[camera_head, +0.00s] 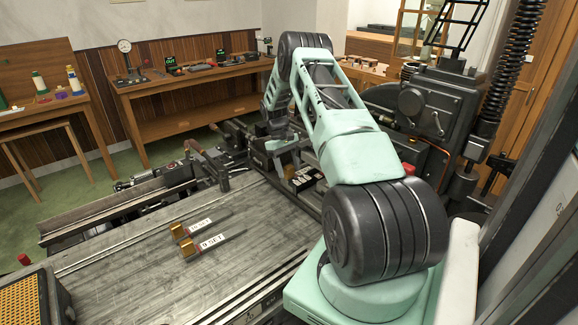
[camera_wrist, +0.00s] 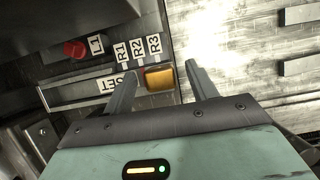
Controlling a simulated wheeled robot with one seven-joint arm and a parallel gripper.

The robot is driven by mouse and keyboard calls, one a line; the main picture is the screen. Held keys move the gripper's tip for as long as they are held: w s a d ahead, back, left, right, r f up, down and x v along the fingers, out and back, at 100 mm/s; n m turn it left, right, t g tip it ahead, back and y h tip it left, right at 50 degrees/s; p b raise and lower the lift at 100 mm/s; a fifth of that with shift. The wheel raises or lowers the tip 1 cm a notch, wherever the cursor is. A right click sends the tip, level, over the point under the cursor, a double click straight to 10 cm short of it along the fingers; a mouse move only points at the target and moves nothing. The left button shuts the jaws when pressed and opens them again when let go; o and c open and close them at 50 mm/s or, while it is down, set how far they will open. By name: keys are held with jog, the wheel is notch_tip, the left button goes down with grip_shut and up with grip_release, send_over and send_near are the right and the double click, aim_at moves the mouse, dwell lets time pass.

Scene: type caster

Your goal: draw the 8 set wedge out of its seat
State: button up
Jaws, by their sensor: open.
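In the wrist view, my gripper (camera_wrist: 160,68) is open, its two fingers spread. A brass-coloured block (camera_wrist: 159,78) shows between the fingertips, apart from both; how deep it lies between them I cannot tell. It sits at the end of a pale slot-like strip on the machine, beside an upside-down white label (camera_wrist: 113,85) that I cannot read fully. In the head view, my arm reaches to the machine and hides most of this place. Two other brass-ended wedges with SET labels lie on the metal bench; the nearer wedge (camera_head: 189,247) appears marked 8 SET, the farther wedge (camera_head: 178,230) is unclear.
Labels L1 (camera_wrist: 96,45) and R1 (camera_wrist: 122,52), with R2 and R3, stand close to the fingers, with a red knob (camera_wrist: 74,49) at left. The metal bench (camera_head: 130,275) is mostly clear. A dark lever (camera_head: 205,165) rises left of my arm's end.

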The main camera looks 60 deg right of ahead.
jog(key=shift+s+a+f, duration=0.1)
jog(key=shift+s+f, duration=0.1)
jog(key=shift+f, duration=0.25)
grip_shut()
jog(key=c, duration=1.1)
grip_release()
jog(key=shift+c, duration=0.4)
jog(key=shift+w+a+p, duration=0.1)
jog(key=shift+w+a, duration=0.15)
jog(key=shift+a, duration=0.45)
jog(key=shift+w+a+p, duration=0.1)
jog(key=shift+w+a, duration=0.1)
jog(key=shift+a, duration=0.5)
jog(key=shift+w+a+p, duration=0.1)
jog(key=shift+w+a, duration=0.15)
jog(key=shift+a, duration=0.45)
jog(key=o, duration=1.2)
jog(key=b+v, duration=0.5)
jog(key=v, duration=1.2)
jog(key=shift+r, duration=0.3)
